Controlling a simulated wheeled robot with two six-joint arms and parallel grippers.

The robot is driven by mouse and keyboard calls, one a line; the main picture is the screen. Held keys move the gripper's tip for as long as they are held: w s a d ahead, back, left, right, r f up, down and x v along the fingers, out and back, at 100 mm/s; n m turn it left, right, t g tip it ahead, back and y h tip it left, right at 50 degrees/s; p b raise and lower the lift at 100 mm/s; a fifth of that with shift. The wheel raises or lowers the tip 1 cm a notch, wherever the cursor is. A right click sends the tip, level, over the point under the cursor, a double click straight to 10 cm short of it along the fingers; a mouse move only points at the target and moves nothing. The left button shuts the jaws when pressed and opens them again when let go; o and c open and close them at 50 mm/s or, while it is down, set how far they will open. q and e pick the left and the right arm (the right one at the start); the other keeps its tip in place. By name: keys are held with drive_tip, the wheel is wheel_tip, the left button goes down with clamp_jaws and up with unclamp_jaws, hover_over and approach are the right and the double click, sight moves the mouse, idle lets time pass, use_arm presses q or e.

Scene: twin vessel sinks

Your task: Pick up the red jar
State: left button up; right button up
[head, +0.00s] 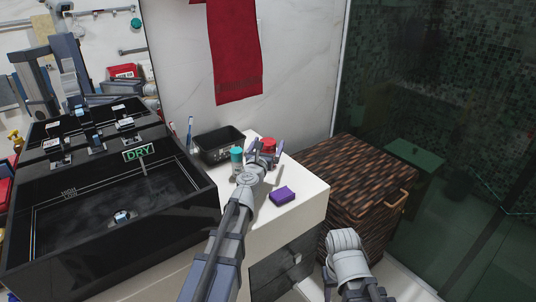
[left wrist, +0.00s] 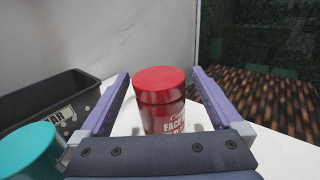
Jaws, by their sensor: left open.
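The red jar (head: 269,145) stands upright on the white countertop, partly hidden by my left gripper in the head view. In the left wrist view the jar (left wrist: 162,105) has a red lid and pale lettering on its side. My left gripper (head: 264,152) is open, with one finger on each side of the jar. In the left wrist view the left gripper's fingers (left wrist: 162,82) show gaps to the jar on both sides. My right arm shows at the lower right of the head view, but its jaws do not show.
A teal-capped container (head: 237,157) and a black bin (head: 220,146) stand left of the jar. A purple block (head: 283,195) lies in front on the counter. A black sink (head: 105,195) fills the left. A woven hamper (head: 355,180) stands right of the counter.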

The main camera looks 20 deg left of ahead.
use_arm(q)
drive_tip(key=w, duration=0.3)
drive_tip(key=shift+s, duration=0.1)
drive_tip(key=c, duration=1.5)
wheel_tip(320, 180, up, 10)
drive_tip(key=p, duration=1)
drive_tip(key=shift+r, duration=0.1)
